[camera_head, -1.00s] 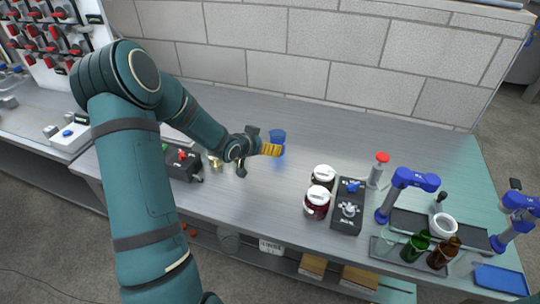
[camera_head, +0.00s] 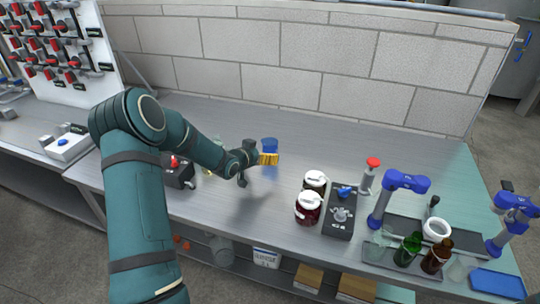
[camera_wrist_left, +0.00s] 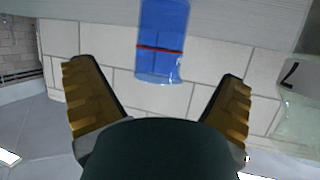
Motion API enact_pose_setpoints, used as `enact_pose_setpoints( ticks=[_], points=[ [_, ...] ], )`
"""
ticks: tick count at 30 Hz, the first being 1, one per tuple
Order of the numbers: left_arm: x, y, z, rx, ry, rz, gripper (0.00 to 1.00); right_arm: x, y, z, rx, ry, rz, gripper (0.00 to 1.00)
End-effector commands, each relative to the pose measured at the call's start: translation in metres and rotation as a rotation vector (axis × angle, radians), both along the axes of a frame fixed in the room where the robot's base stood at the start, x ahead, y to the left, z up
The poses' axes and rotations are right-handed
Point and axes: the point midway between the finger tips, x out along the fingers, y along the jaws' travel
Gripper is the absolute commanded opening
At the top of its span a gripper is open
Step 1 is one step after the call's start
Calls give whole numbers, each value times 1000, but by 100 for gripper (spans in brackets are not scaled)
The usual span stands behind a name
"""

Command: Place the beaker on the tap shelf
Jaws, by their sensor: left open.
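The beaker (camera_head: 270,144) is a clear blue cylinder standing on the steel bench, partly hidden behind my left gripper's fingers. In the left wrist view the beaker (camera_wrist_left: 160,35) has a red band and lies ahead, between the spread fingers, with no visible contact. My left gripper (camera_head: 268,159) is open and empty, just in front of the beaker; both ribbed yellow fingers of this gripper (camera_wrist_left: 155,72) show in the wrist view. A dark shelf (camera_head: 465,236) lies between two blue taps (camera_head: 402,184) at the right; I take it as the tap shelf. My right gripper is not in view.
Two white-lidded dark jars (camera_head: 309,208), a black control box (camera_head: 341,212) and a red-topped dispenser (camera_head: 368,176) stand between the beaker and the taps. Green and brown bottles (camera_head: 408,249) stand before the dark shelf. The bench behind the jars is clear.

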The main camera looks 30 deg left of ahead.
Motion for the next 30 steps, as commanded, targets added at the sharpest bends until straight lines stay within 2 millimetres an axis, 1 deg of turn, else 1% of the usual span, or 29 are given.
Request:
enact_pose_setpoints(
  ticks=[7, 12, 15, 18, 25, 26, 27, 29, 30],
  points=[
    [16, -1, -7, -1, 0, -1, 96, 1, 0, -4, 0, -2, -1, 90],
    [41, -2, -15, 0, -1, -1, 96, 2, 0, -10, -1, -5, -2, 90],
    [51, -2, -20, 0, 0, -1, 96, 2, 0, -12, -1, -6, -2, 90],
    [56, -2, -21, 0, 1, 0, 96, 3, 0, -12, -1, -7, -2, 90],
    [57, -2, -21, 0, 1, 0, 96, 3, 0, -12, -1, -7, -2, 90],
    [56, -2, -21, 0, 1, 0, 86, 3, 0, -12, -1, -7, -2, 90],
    [56, -2, -21, 0, 1, 0, 72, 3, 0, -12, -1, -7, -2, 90],
    [56, -2, -21, 0, 1, 0, 51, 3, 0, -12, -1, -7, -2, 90],
    [56, -2, -21, 0, 1, 0, 37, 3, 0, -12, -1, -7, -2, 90]
  ],
)
